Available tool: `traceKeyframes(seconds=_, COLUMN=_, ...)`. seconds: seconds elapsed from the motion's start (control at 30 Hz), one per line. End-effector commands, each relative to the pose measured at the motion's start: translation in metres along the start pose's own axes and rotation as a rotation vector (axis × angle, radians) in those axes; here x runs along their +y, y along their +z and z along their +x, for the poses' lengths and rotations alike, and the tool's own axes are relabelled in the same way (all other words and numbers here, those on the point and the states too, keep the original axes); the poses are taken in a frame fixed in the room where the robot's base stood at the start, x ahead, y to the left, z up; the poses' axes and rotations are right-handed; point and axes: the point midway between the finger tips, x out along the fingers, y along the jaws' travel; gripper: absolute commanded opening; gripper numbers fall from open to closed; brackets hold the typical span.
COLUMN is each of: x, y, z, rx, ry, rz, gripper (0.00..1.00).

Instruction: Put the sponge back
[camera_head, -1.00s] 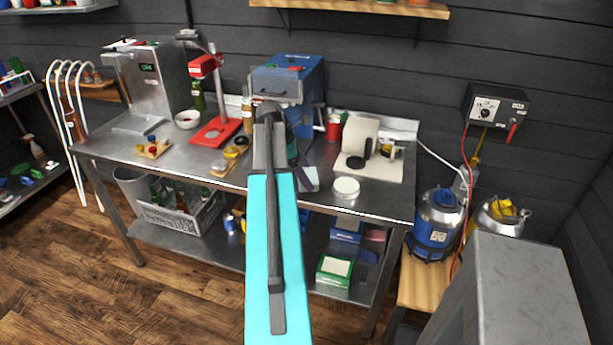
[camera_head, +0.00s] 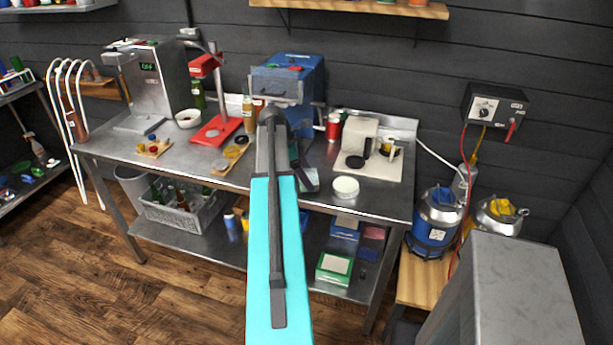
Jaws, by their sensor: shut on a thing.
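My arm reaches from the bottom centre to the steel bench (camera_head: 390,200). My gripper (camera_head: 308,180) is at the bench's front edge, right of my dark forearm and in front of the blue box. It is small, dark and partly covered by my own arm. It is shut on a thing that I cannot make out. I cannot pick out the sponge for certain anywhere in view.
A white round tub (camera_head: 345,187) stands close right of my gripper, near a white board (camera_head: 385,173). Left are a red stand (camera_head: 215,132) and a small wooden tray (camera_head: 153,149). Behind is a blue box (camera_head: 300,75). A grey crate (camera_head: 190,218) and a green box (camera_head: 334,270) sit below.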

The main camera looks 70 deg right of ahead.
Motion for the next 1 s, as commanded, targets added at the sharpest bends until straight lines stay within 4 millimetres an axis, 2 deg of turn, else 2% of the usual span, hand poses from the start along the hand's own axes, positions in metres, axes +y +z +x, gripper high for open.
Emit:
traceKeyframes(seconds=0.2, x=0.000, y=-0.005, z=0.011, rx=0.000, ry=-0.001, rz=0.001, gripper=0.48)
traceKeyframes(seconds=0.63, x=0.000, y=-0.007, z=0.015, rx=0.000, ry=0.000, rz=0.001, gripper=0.48)
traceKeyframes(seconds=0.67, x=0.000, y=-0.007, z=0.015, rx=0.000, ry=0.000, rz=0.001, gripper=0.74)
traceKeyframes(seconds=0.77, x=0.000, y=-0.007, z=0.015, rx=0.000, ry=0.000, rz=0.001, gripper=0.91)
traceKeyframes(seconds=1.0, x=0.000, y=-0.007, z=0.015, rx=0.000, ry=0.000, rz=0.001, gripper=0.92)
